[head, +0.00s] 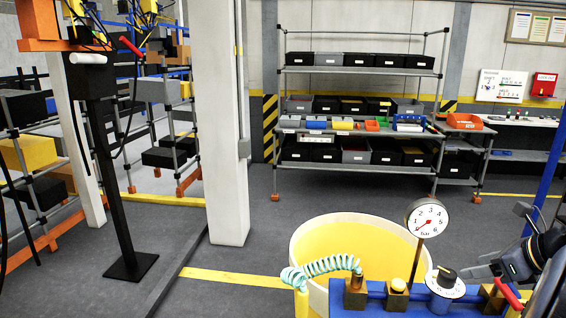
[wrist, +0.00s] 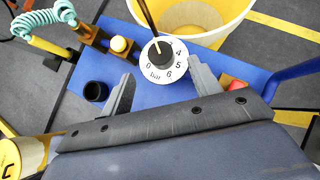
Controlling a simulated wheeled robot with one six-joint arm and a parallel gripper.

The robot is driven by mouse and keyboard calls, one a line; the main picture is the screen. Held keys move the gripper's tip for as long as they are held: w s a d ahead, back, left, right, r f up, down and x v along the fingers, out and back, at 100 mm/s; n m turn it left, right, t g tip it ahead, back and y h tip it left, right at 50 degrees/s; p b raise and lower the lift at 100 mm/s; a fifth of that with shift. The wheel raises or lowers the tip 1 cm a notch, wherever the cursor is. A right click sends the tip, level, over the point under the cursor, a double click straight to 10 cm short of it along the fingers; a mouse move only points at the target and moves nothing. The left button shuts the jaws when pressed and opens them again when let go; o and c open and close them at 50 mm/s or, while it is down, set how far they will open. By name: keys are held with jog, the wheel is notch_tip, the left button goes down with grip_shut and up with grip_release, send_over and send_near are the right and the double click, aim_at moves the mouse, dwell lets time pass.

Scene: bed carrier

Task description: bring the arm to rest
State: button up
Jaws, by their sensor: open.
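My gripper (wrist: 161,95) is open and empty in the wrist view, its two grey fingers spread apart above a blue panel (wrist: 145,92). A white dial with a black knob (wrist: 162,60), marked with numbers and "bar", shows just beyond and between the fingertips. In the head view my gripper (head: 508,268) is at the right edge, beside the blue panel (head: 395,300) and right of the dial (head: 446,285). I cannot tell from the head view how far above the panel it is.
A round pressure gauge (head: 427,218) stands on a thin stem above the panel. A yellow bin (head: 318,235) is behind it. A coiled teal hose (head: 325,266) is at the panel's left. A blue post (head: 546,165) rises at the right. Shelving (head: 360,72) stands far back; open floor lies between.

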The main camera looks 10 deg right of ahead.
aim_at(448, 273)
jog(key=x, duration=0.8)
jog(key=shift+a+f, duration=0.1)
jog(key=shift+f, duration=0.15)
jog(key=shift+w+a+n+p, duration=0.1)
jog(key=shift+w+n+p, duration=0.2)
jog(key=shift+p, duration=0.2)
jog(key=shift+n+g+y+p, duration=0.3)
jog(key=shift+n+y+p, duration=0.3)
jog(key=shift+p, duration=0.25)
jog(key=n+g+y+p, duration=0.2)
jog(key=n+p, duration=0.2)
jog(key=p, duration=0.2)
jog(key=shift+f+n+g+y+p, duration=0.15)
jog(key=shift+n+g+y+p, duration=0.55)
jog(key=shift+n+p, duration=0.45)
